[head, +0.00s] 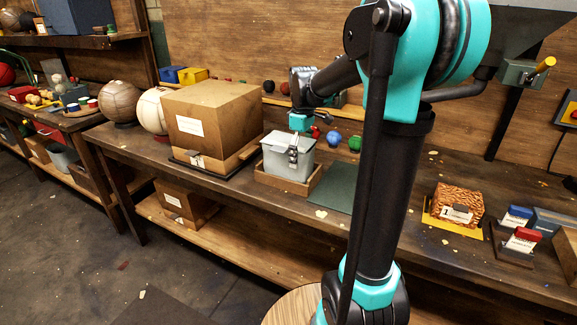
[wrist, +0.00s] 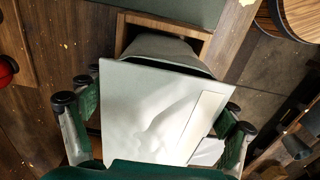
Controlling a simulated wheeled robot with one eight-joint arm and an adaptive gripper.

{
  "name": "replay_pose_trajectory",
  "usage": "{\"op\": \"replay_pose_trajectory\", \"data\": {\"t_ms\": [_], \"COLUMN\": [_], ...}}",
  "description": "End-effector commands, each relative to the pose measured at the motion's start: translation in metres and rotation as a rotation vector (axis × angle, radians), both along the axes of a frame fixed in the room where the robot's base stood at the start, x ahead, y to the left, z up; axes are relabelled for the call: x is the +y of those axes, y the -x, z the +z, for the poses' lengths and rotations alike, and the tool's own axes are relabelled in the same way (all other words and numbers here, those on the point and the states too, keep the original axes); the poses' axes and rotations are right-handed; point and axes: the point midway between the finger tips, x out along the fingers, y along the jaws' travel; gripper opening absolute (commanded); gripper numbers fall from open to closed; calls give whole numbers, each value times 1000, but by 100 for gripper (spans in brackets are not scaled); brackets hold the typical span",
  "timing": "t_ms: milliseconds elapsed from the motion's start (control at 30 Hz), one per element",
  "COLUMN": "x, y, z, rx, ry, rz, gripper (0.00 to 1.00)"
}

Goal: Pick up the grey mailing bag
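The grey mailing bag (head: 286,165) is a pale grey, box-like packet standing in a shallow wooden tray (head: 272,182) on the bench. In the wrist view the bag (wrist: 155,105) fills the middle, its light top face close to the camera with a pale label strip at right. My gripper (head: 298,146) is over the bag, pointing down. In the wrist view my gripper (wrist: 152,118) has its fingers wide apart, one on each side of the bag. I see no clear grip on it. The fingers and the palm hide part of the bag's sides and near edge.
A large brown carton (head: 212,128) stands close left of the bag. A dark green mat (head: 334,187) lies on its right. Small balls (head: 333,138) sit behind it. A patterned orange box (head: 457,203) is further right.

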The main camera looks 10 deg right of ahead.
Motion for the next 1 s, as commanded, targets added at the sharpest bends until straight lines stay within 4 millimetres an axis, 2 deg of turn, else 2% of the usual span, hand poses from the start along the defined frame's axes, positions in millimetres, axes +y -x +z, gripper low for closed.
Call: {"op": "replay_pose_trajectory", "data": {"t_ms": [33,300,367,733,867,1000], "x": [0,0,0,0,0,0], "y": [0,0,0,0,0,0], "z": [0,0,0,6,18,39], "rx": [0,0,0,0,0,0], "ry": [0,0,0,0,0,0], "rz": [0,0,0,0,0,0], "gripper": [74,40,35,35,35,35]}}
